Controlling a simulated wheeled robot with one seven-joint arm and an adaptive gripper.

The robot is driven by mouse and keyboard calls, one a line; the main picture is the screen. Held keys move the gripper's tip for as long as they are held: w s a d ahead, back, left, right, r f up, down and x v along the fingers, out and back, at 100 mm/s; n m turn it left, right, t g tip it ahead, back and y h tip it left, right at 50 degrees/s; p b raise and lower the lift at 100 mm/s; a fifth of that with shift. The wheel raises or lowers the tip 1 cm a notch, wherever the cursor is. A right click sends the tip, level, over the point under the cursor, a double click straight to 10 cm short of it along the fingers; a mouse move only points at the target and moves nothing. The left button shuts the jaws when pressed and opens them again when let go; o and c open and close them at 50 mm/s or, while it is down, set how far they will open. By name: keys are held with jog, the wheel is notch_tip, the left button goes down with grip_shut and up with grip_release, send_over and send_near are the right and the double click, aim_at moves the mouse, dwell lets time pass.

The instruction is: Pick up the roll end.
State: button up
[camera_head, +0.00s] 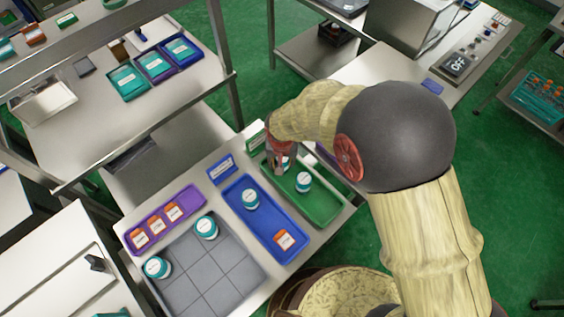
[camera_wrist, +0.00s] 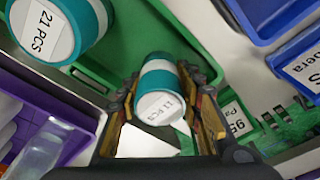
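No part labelled as a roll end can be made out. A teal-and-white cylindrical piece marked "11 PCS" (camera_wrist: 158,90) lies between the fingers of my gripper (camera_wrist: 160,80) in the wrist view. The fingers come close to both its sides; I cannot tell whether they press on it. In the head view my gripper (camera_head: 280,160) is low at the far end of the green tray (camera_head: 322,212) and largely hides this piece. A second teal-and-white piece (camera_head: 303,182) stands in the same tray; it shows as the "21 PCS" piece (camera_wrist: 55,30) in the wrist view.
Left of the green tray are a blue tray (camera_head: 262,218) with a teal-and-white piece and an orange one, a grey tiled mat (camera_head: 200,272) with two teal-and-white pieces, and a purple tray (camera_head: 190,193) with orange pieces. A blue label stand (camera_head: 222,168) stands behind the blue tray.

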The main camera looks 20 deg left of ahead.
jog(key=c, duration=0.6)
jog(key=shift+c, duration=0.2)
jog(key=shift+r, duration=0.4)
notch_tip(320, 180, up, 2)
jog(key=shift+r+p, duration=0.1)
jog(key=shift+p, duration=0.3)
jog(key=s+r+p, duration=0.2)
jog(key=s+r, duration=0.8)
jog(key=s, duration=0.4)
jog(key=shift+d, duration=0.3)
